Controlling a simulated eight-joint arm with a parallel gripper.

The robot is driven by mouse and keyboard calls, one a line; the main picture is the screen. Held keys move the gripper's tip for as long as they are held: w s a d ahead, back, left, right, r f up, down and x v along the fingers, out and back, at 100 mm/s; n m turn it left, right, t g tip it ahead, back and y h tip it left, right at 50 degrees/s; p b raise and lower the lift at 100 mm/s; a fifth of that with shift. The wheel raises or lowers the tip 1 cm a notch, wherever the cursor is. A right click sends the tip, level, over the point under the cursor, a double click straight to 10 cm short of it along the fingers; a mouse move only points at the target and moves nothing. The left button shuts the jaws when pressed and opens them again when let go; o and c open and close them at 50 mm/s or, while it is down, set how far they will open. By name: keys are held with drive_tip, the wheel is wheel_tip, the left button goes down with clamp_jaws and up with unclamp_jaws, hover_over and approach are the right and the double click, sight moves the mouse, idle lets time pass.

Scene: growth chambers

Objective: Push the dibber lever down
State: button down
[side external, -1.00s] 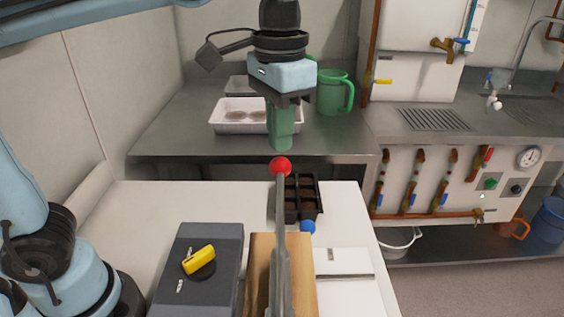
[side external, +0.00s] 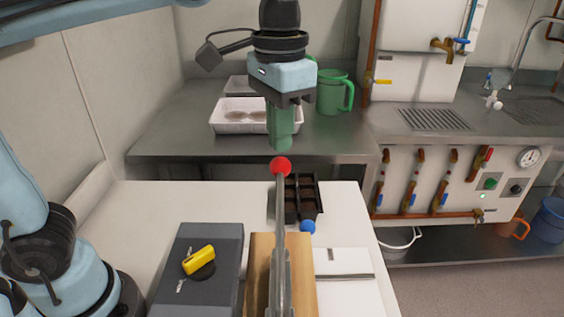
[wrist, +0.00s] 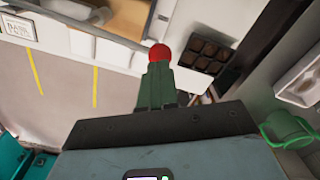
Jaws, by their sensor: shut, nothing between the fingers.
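The dibber lever (side external: 281,215) is a grey metal arm that rises from a wooden block (side external: 262,262) and ends in a red ball (side external: 281,167). My gripper (side external: 281,147) points down with its green fingers shut and empty. In the side view its tips are just above the red ball; whether they touch cannot be told. In the wrist view the red ball (wrist: 160,52) shows right at the fingertips (wrist: 158,70), with the lever running left from it.
A black cell tray (side external: 305,198) of dark soil and a blue ball (side external: 307,227) are beside the lever. A grey box with a yellow knob (side external: 199,260) stands left. A white tray (side external: 228,126) and green jug (side external: 334,93) are on the steel bench behind.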

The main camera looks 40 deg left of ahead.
sight(281, 164)
drive_tip(key=shift+f, duration=0.2)
drive_tip(key=shift+f, duration=3.7)
wheel_tip(281, 164, up, 14)
drive_tip(key=shift+f, duration=0.15)
idle(0.4)
